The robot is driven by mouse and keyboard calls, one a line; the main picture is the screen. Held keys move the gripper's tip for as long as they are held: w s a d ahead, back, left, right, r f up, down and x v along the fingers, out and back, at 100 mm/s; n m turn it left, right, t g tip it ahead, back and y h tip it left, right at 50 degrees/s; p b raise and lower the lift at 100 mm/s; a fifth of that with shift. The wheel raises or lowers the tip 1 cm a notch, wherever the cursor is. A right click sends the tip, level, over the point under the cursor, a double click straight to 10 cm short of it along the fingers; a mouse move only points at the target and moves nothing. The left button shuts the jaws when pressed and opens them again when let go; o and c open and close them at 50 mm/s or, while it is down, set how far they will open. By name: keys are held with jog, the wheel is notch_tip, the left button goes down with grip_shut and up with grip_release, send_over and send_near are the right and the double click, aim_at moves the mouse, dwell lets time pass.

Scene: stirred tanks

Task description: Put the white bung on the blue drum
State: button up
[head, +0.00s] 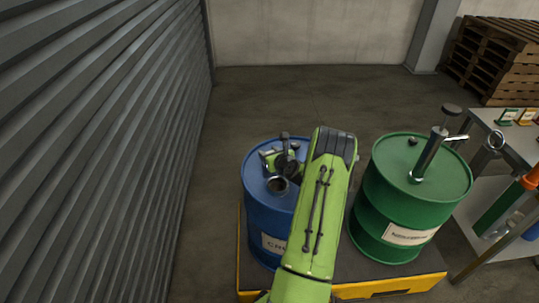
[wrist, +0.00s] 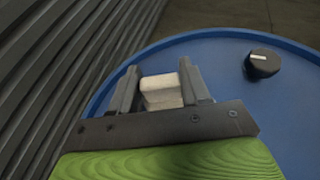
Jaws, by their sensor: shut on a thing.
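The blue drum (head: 262,225) stands upright on the left of a yellow-edged pallet, partly hidden by my green arm. In the wrist view the drum's blue top (wrist: 228,62) fills much of the picture. My gripper (wrist: 162,86) is over the drum top, near its rim, with its two grey fingers shut on the white bung (wrist: 163,91). The bung's lower end and any opening beneath it are hidden, so I cannot tell whether it touches the drum. A black cap (wrist: 262,63) with a white mark sits on the drum top to the right.
A green drum (head: 390,215) with a pump-like fitting (head: 428,155) stands to the right on the pallet (head: 390,289). A grey ribbed wall (head: 95,130) runs along the left. A bench (head: 510,165) and stacked wooden pallets (head: 495,60) are at right. The floor behind is clear.

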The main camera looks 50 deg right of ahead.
jog(key=o, duration=1.1)
jog(key=shift+f, duration=0.1)
jog(key=shift+c, duration=0.2)
jog(key=p+v, duration=0.2)
jog(key=v, duration=1)
jog(key=shift+r, duration=0.2)
jog(key=w+a+r+n+y, duration=0.4)
jog(key=w+a+r+n, duration=0.15)
jog(key=a+n, duration=0.25)
jog(key=w+a+r+n+g+y, duration=0.15)
jog(key=a+r+n, duration=0.25)
jog(key=a+n, duration=0.5)
jog(key=a+r+n+g+y, duration=0.2)
jog(key=a+r+n, duration=0.1)
jog(key=a+n, duration=0.55)
jog(key=s+a+r+n+g, duration=0.1)
jog(key=s+a+r+n, duration=0.2)
jog(key=s+a+n, duration=0.4)
jog(key=s+a+r+n+g+h, duration=0.1)
jog(key=s+a+r+n+g, duration=0.1)
jog(key=s+a+r+n, duration=0.2)
jog(key=s+a+n, duration=0.3)
jog(key=s+n, duration=0.1)
jog(key=s, duration=0.4)
jog(key=shift+s+a+n, duration=0.2)
jog(key=shift+a+n, duration=0.05)
jog(key=shift+n, duration=0.1)
